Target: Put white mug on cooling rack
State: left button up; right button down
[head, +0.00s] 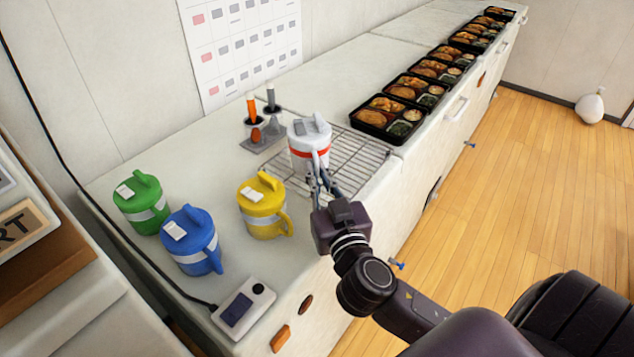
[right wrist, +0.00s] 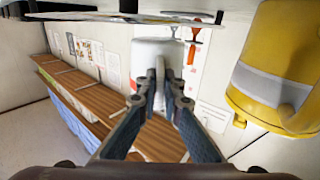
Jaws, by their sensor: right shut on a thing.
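The white mug (head: 309,142) has a lid and a red band and is upright at the cooling rack (head: 362,166) in the head view. My right gripper (head: 318,178) is shut on its handle. In the right wrist view the fingers (right wrist: 160,92) close on the handle of the white mug (right wrist: 150,50). The wire cooling rack lies on the counter, with the mug over its left part. I cannot tell whether the mug's base touches the wires. My left gripper is not in view.
Yellow (head: 263,207), blue (head: 192,240) and green (head: 141,203) mugs stand left of the rack. A small stand (head: 262,138) with an orange-handled tool is behind it. Several bento trays (head: 380,118) line the counter at the right. A scale-like device (head: 243,308) sits at the near edge.

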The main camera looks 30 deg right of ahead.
jog(key=shift+f, duration=0.95)
jog(key=shift+f, duration=0.1)
jog(key=c, duration=2.5)
grip_release()
jog(key=shift+f, duration=0.1)
jog(key=o, duration=0.4)
